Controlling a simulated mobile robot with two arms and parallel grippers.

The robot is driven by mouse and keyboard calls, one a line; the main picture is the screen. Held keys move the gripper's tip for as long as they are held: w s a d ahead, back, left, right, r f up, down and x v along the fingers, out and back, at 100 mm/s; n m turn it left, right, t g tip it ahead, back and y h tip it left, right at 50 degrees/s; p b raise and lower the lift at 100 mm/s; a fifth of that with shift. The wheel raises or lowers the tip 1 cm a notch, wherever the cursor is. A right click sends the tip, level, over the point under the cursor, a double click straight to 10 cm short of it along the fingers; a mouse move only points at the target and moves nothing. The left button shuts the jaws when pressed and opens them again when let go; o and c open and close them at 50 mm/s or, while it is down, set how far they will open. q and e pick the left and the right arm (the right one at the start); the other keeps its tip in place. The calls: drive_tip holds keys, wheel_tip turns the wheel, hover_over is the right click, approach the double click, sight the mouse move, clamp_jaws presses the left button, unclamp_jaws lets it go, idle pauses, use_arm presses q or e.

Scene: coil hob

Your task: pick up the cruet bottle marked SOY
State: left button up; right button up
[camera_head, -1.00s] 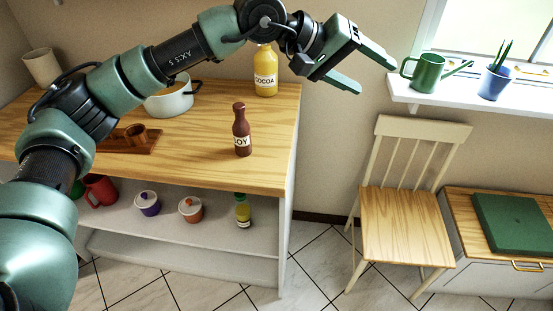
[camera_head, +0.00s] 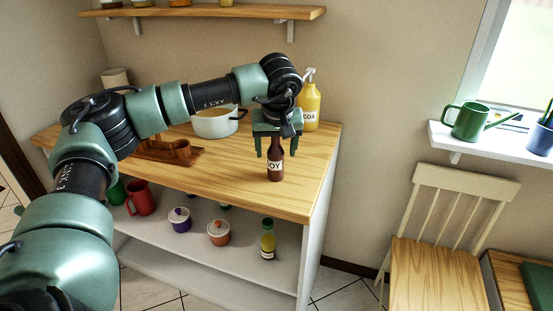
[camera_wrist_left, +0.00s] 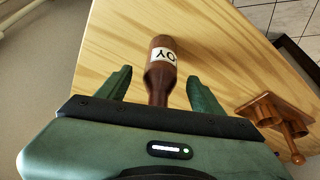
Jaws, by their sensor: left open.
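The brown cruet bottle marked SOY (camera_head: 275,168) stands upright on the wooden counter top near its right front corner. Its upper part is partly hidden by my gripper in the head view. My left gripper (camera_head: 277,152) is open and points down over the bottle. In the left wrist view the bottle (camera_wrist_left: 161,62) lies between the two spread fingers of the gripper (camera_wrist_left: 160,88), with gaps on both sides. My right gripper is in neither view.
A yellow pump bottle marked COCOA (camera_head: 311,106) stands just behind the gripper. A white pot (camera_head: 217,124) and a wooden rack (camera_head: 165,152) stand to the left. The shelf below (camera_head: 180,240) holds mugs, lidded jars and a small bottle. A chair (camera_head: 440,255) is at right.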

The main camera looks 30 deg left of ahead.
use_arm(q)
drive_tip(key=shift+x, duration=1.45)
clamp_jaws()
drive_tip(key=shift+r, duration=0.1)
